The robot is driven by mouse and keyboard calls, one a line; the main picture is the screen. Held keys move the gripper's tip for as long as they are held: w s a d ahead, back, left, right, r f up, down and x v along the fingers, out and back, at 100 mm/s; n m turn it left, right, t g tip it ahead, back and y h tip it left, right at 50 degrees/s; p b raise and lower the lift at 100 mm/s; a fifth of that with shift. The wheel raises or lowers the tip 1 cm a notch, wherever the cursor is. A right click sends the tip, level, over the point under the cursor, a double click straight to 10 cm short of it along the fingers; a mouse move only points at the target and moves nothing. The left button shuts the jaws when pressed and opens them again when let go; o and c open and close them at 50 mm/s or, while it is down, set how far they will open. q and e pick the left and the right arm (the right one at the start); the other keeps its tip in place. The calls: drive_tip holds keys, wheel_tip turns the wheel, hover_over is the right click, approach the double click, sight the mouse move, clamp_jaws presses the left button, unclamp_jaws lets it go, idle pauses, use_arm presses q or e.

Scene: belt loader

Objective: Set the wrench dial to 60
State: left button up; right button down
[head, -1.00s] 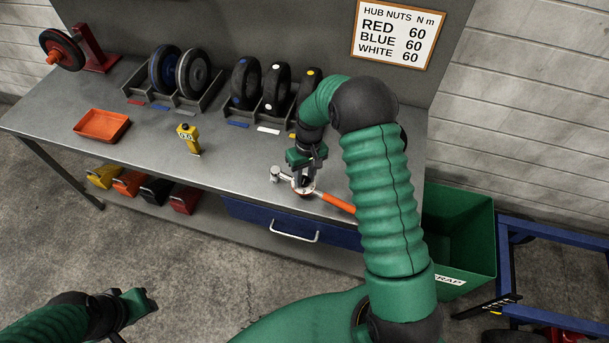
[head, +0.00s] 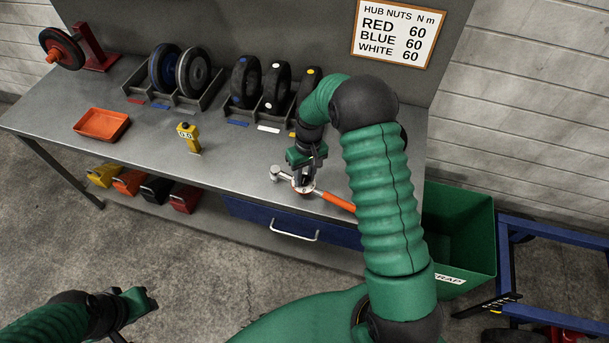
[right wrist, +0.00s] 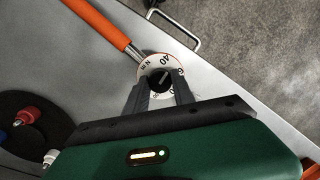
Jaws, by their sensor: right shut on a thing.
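The torque wrench (head: 338,201) lies on the bench near its front edge, with an orange handle and a silver head (head: 277,174). Its round white dial (right wrist: 147,69) shows a "40" and "N m" in the right wrist view; other figures are partly hidden by the fingers. A dark knob with a light pointer mark sits in the dial's middle. My right gripper (right wrist: 165,90) is shut on this knob from above; it also shows in the head view (head: 304,182). My left gripper (head: 143,301) is low at the left, away from the bench; its jaw gap is unclear.
A sign (head: 397,33) reads red 60, blue 60, white 60. Wheels stand in racks (head: 160,98) at the back of the bench. A yellow device (head: 189,137) and an orange tray (head: 102,124) stand left. A dark round dish (right wrist: 28,125) holds coloured nuts. A green scrap bin (head: 460,232) stands right.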

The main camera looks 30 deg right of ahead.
drive_tip(key=c, duration=1.1)
unclamp_jaws()
drive_tip(key=shift+o, duration=0.2)
drive_tip(key=shift+r, duration=0.1)
wheel_tip(320, 180, up, 17)
drive_tip(key=d+b, duration=0.1)
drive_tip(key=shift+w+d+f, duration=0.2)
drive_tip(key=shift+w+d, duration=0.1)
